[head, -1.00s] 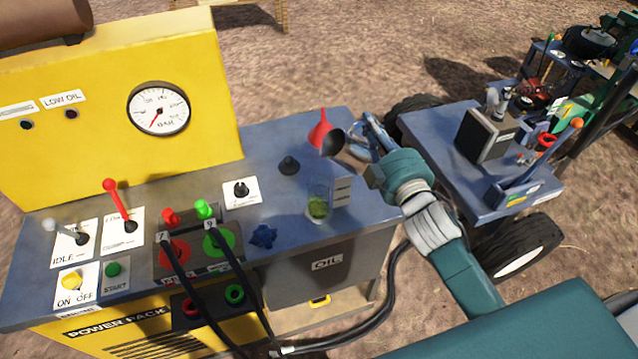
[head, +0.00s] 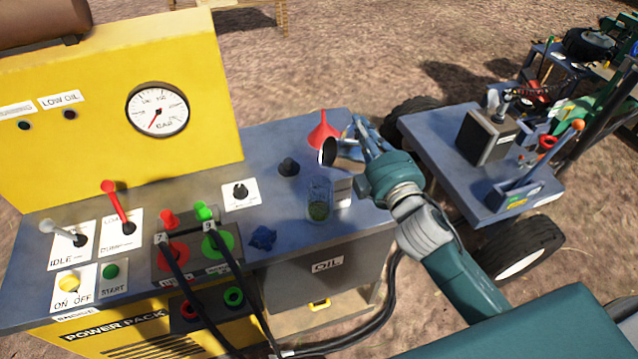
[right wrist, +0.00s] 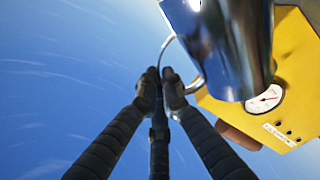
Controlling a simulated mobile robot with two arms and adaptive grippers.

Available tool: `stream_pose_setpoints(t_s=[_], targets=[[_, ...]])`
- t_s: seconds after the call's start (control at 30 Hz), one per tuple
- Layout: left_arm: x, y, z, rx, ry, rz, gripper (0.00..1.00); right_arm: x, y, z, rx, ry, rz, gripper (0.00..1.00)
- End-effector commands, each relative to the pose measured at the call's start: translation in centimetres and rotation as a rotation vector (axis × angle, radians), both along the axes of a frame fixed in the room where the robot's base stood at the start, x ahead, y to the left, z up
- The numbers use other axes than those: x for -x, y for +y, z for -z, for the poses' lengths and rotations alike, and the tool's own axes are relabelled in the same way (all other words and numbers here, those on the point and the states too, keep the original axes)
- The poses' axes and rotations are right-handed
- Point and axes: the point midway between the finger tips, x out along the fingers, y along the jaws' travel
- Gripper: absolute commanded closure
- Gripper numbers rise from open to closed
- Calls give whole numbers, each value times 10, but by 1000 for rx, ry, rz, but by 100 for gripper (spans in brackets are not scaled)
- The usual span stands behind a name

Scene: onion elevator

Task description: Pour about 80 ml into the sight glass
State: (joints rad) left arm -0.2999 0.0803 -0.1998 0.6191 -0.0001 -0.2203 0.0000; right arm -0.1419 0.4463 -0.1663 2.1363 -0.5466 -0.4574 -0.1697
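The sight glass (head: 319,203) is a clear upright cylinder on the blue-grey top of the power pack, with dark green liquid in its lower part. A pale plate (head: 342,191) stands beside it. My right gripper (head: 352,133) holds a shiny metal mug (head: 345,152) by its handle. The mug is tipped, its dark mouth facing left, above and behind the sight glass in the picture. I see no stream. My left gripper is not in view.
A red funnel (head: 323,132) is just behind the mug. A black cap (head: 288,167) and a blue knob-like piece (head: 263,237) are on the top. A yellow panel with a gauge (head: 158,110) rises at left. A blue cart (head: 440,140) stands at right.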

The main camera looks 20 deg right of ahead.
Motion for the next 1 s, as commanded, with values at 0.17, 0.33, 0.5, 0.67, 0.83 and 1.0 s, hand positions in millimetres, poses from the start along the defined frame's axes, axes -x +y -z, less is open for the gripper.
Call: stream_pose_setpoints(t_s=[0.17,0.33,0.5,0.67,0.83,1.0], targets=[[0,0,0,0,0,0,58,0,2,-1,18,-3,-1,100],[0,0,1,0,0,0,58,0,4,-1,37,-4,0,100],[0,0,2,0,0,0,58,0,5,-1,57,-4,-1,100],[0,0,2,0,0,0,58,0,7,-1,75,-5,-1,100],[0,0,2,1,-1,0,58,0,10,0,95,-5,-2,100],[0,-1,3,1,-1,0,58,0,11,0,114,-5,-1,100]])
